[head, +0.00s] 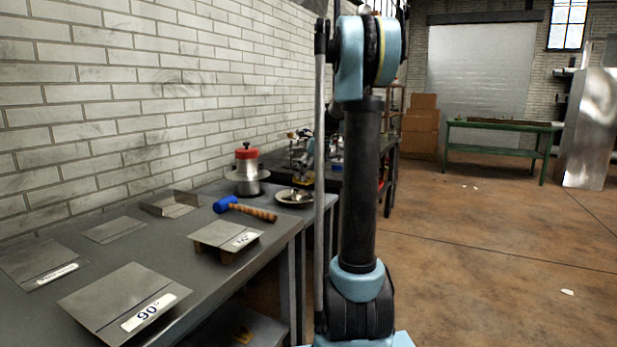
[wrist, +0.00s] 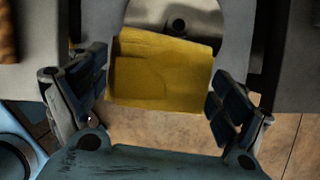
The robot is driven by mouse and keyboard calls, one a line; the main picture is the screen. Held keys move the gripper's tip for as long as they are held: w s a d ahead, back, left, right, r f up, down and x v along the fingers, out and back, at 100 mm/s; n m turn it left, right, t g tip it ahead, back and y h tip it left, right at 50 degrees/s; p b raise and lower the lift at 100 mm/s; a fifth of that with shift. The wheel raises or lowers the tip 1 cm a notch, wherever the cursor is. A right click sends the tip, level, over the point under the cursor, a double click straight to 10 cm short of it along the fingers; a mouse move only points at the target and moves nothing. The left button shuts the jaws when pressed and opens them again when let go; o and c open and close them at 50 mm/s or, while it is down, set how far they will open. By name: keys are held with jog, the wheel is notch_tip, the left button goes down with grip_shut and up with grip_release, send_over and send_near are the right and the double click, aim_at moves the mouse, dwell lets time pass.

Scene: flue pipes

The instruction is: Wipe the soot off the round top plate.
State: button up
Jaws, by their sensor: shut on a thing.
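My gripper (wrist: 160,82) is shut on a yellow pad (wrist: 160,85), with one finger at each side of it. In the head view the gripper (head: 301,160) is small, and the yellow pad (head: 300,179) hangs below it, just above or at a round metal plate (head: 295,201) on the bench. The plate (wrist: 200,16) also shows at the top of the wrist view, pale with brownish tints and a dark round knob in its middle. The pad hides the plate's near part. I cannot tell whether pad and plate touch, or how much soot there is.
A blue mallet (head: 224,204) with a wooden handle lies left of the plate. Bent sheet-metal pieces (head: 125,300) lie along the grey bench (head: 190,252). Floor (head: 480,270) to the right is largely clear.

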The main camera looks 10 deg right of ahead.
send_over(309, 199)
jog(key=s, duration=0.2)
jog(key=shift+a+f, duration=0.1)
jog(key=shift+f, duration=3.2)
jog(key=shift+f, duration=0.95)
jog(key=shift+w, duration=0.15)
jog(key=shift+w+d+r, duration=0.1)
jog(key=shift+w+d, duration=0.55)
jog(key=shift+d, duration=0.1)
jog(key=shift+w+d, duration=0.65)
jog(key=shift+s+a, duration=0.7)
jog(key=shift+s, duration=0.05)
jog(key=shift+s+a, duration=0.1)
jog(key=shift+a, duration=0.05)
